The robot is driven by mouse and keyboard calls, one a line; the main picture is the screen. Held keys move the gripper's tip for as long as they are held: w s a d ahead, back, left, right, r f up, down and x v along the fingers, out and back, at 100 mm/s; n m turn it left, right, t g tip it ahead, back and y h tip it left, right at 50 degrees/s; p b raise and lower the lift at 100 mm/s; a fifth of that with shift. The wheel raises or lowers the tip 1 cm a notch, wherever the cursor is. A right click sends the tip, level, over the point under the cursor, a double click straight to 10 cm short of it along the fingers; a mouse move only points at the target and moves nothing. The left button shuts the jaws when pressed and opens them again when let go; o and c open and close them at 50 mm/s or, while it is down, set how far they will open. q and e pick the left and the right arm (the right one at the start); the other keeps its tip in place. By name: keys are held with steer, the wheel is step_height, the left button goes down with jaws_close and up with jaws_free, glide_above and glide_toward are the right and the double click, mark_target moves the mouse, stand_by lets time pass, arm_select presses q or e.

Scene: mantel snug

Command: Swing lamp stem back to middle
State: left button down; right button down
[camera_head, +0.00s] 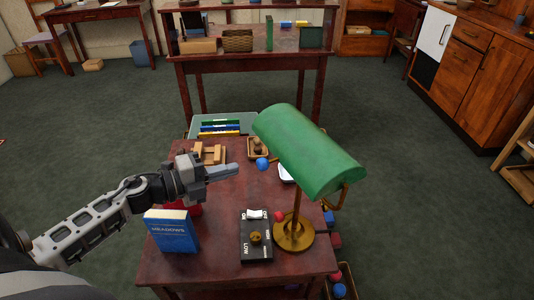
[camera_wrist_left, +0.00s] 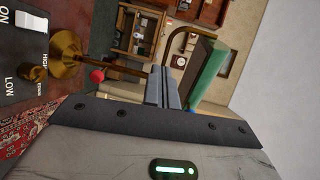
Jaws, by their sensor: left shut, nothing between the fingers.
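A desk lamp with a green shade (camera_head: 308,148), a thin brass stem (camera_head: 296,208) and a round brass base (camera_head: 293,232) stands at the right front of the dark red table (camera_head: 205,258). Its shade also shows in the left wrist view (camera_wrist_left: 209,75), with the brass base (camera_wrist_left: 66,52) at upper left. My left gripper (camera_head: 236,170) is shut and empty, above the table to the left of the lamp. It points right and is apart from the shade in the head view. In the left wrist view the shut fingers (camera_wrist_left: 163,88) overlap the stem's line; contact cannot be told. My right gripper is out of view.
A blue book (camera_head: 172,231) stands at the table's front left. A black switch box (camera_head: 256,236) lies just left of the lamp base. A blue ball (camera_head: 262,163) and a red ball (camera_head: 279,216) show near the lamp. Wooden blocks (camera_head: 209,153) lie behind my gripper.

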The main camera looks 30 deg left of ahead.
arm_select(q)
steer(key=r+p+x, duration=0.1)
steer(key=x, duration=0.9)
steer(key=shift+w, duration=0.2)
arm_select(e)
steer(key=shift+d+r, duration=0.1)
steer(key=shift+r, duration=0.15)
arm_select(q)
steer(key=shift+r, duration=0.1)
